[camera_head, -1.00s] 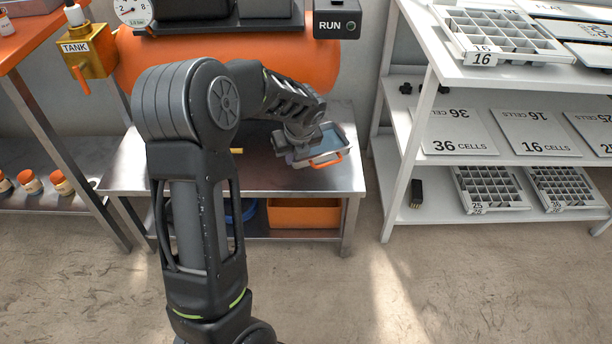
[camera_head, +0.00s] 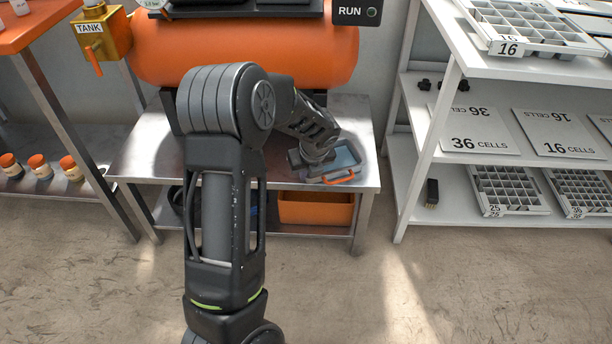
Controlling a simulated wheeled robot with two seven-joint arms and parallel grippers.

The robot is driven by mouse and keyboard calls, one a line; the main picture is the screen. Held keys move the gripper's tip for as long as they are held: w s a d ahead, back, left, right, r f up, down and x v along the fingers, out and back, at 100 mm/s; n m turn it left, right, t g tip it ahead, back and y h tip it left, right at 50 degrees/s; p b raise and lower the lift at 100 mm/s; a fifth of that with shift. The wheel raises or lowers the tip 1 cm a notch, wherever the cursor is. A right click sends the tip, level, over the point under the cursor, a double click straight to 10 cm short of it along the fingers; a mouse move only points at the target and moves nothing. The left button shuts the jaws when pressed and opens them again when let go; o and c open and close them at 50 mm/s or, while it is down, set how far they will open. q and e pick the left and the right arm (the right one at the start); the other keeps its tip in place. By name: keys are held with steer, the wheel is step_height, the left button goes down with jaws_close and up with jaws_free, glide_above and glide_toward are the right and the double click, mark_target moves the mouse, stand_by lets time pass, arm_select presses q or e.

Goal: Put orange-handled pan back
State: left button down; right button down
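The pan is a shallow grey-blue tray with an orange handle (camera_head: 344,178) at its front edge. The pan (camera_head: 346,158) is over the right part of the steel bench top (camera_head: 225,172); I cannot tell whether it touches the bench. My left gripper (camera_head: 312,163) is at the pan's left side, overlapping it in the picture. Its fingertips are too small and dark to tell whether they are shut on the pan. My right gripper is not in view.
An orange bin (camera_head: 316,209) stands on the bench's lower shelf. A white rack (camera_head: 440,140) with cell trays and plates stands close on the right. Bare floor lies in front.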

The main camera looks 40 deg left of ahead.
arm_select(q)
steer(key=shift+f, duration=0.1)
steer(key=c, duration=1.7)
jaws_free()
steer(key=p+v, duration=0.5)
steer(key=v, duration=0.7)
steer(key=shift+s, duration=0.1)
